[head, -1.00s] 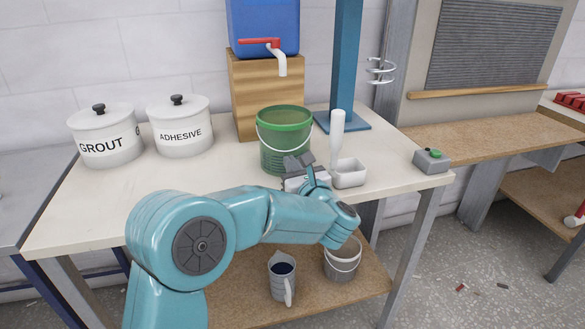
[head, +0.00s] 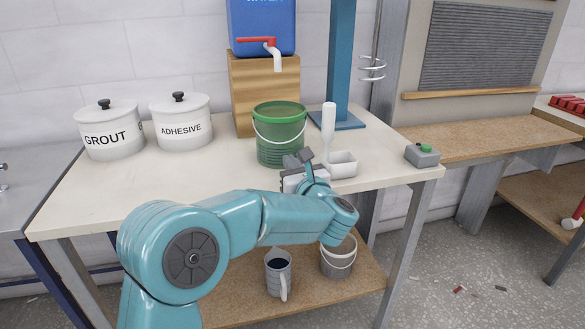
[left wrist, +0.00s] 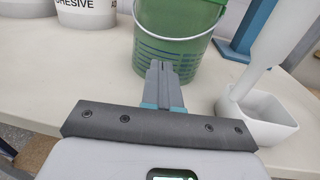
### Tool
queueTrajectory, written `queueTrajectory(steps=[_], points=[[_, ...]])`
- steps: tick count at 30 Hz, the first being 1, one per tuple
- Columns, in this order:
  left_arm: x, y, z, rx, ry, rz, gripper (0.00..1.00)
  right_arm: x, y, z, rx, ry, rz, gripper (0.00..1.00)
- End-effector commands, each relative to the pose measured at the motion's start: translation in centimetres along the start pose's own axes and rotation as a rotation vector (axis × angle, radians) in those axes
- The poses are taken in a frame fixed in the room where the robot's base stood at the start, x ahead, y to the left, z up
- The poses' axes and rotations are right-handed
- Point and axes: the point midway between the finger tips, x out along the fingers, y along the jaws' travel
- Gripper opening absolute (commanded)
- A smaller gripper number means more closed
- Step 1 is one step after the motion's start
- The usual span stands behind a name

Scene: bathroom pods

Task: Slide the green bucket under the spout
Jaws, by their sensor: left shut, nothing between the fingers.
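The green bucket (head: 280,135) stands upright on the white table, in front of the wooden block. Its wire handle hangs down across the front. The spout (head: 274,58), a white curved pipe with a red lever, juts from the blue water tank (head: 262,26) above and behind the bucket. My left gripper (head: 298,161) is shut and empty at the front right of the bucket's lower side. In the left wrist view the shut fingers (left wrist: 160,80) point at the bucket's wall (left wrist: 178,50); I cannot tell whether they touch it. My right gripper is not in view.
A white tray (head: 342,165) with an upright white-handled tool (head: 328,128) stands close right of the gripper. A blue post (head: 341,60) rises behind. Grout (head: 112,138) and adhesive (head: 181,131) jars stand left. A control box (head: 422,155) sits at the right corner. The table's front left is clear.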

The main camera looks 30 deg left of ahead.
Motion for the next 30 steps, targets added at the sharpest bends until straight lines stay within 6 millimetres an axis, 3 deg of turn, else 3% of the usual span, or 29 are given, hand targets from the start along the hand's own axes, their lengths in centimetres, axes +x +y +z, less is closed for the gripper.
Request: queueTrajectory(steps=[5, 18, 27, 30], points=[[-1.7, 0.0, 0.0, 0.000, 0.001, -0.003, 0.00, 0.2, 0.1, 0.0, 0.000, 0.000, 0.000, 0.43], [-8.8, 0.0, 0.0, 0.000, 0.001, -0.003, 0.00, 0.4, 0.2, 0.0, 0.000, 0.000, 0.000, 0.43], [-9.8, 0.0, -0.1, 0.006, 0.001, -0.002, 0.00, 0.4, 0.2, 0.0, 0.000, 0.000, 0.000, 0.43], [-9.7, -1.0, -1.7, 0.117, 0.005, -0.052, 0.00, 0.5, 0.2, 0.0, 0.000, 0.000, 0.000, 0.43]])
